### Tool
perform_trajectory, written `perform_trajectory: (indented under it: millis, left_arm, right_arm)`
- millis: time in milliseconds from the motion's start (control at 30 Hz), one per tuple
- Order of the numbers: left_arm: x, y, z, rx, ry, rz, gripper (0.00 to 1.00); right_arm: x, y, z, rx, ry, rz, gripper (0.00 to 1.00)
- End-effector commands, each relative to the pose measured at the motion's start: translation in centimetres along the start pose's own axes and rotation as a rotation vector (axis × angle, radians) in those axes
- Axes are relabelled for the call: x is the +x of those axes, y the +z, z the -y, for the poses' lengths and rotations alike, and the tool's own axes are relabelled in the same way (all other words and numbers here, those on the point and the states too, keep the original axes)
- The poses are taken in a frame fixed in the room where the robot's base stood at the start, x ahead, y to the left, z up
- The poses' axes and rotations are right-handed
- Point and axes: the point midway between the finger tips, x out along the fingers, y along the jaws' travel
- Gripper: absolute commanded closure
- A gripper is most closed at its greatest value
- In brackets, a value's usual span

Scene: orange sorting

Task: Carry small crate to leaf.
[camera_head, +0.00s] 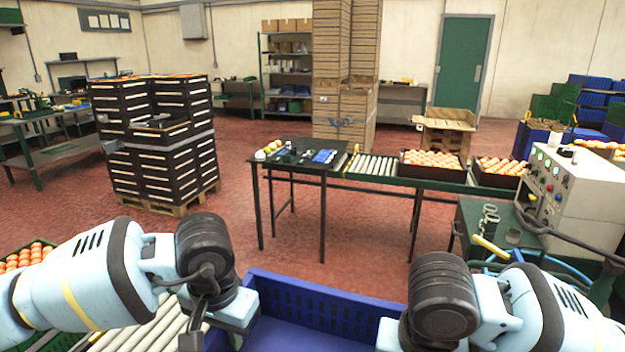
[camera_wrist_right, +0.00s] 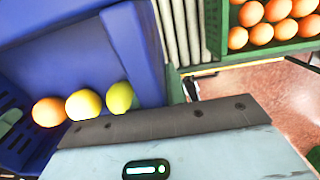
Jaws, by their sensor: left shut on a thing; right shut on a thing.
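A blue crate (camera_head: 330,283) is at the bottom centre of the head view, between my two arms. The right wrist view shows its wall (camera_wrist_right: 140,45) close up, with an orange (camera_wrist_right: 48,112), a yellow fruit (camera_wrist_right: 83,104) and a yellow-green fruit (camera_wrist_right: 119,97) inside. My left gripper (camera_head: 208,318) is shut on the crate's left side. My right gripper (camera_wrist_right: 160,125) is shut on its right side. Both sets of fingertips are largely hidden. I cannot tell for sure which surface is the leaf; a dark table (camera_head: 330,168) holding small items stands ahead.
A roller conveyor (camera_head: 370,166) with orange-filled trays (camera_head: 432,172) adjoins the dark table. Rollers (camera_head: 150,330) and oranges (camera_head: 25,256) are at lower left. A control box (camera_head: 575,195) stands at right. Stacked black crates (camera_head: 155,140) stand on a pallet at left. Red floor between is clear.

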Motion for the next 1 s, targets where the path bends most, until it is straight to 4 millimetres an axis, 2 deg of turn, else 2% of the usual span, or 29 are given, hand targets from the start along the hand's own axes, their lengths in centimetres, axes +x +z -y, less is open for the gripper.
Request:
perform_trajectory:
  millis: [200, 567, 1000]
  left_arm:
    - [-1.2, 0.2, 0.2, -0.005, -0.006, -0.002, 1.0]
    - [-1.5, 0.0, 0.3, -0.006, -0.006, -0.001, 1.0]
    - [-3.3, -3.4, 1.4, -0.008, -0.007, -0.002, 1.0]
  right_arm:
    - [-1.2, -0.1, 0.2, 0.002, -0.003, 0.002, 1.0]
    - [-1.5, 0.0, 0.2, 0.003, -0.004, 0.002, 1.0]
    - [-3.3, 3.5, -0.9, 0.005, -0.005, 0.003, 1.0]
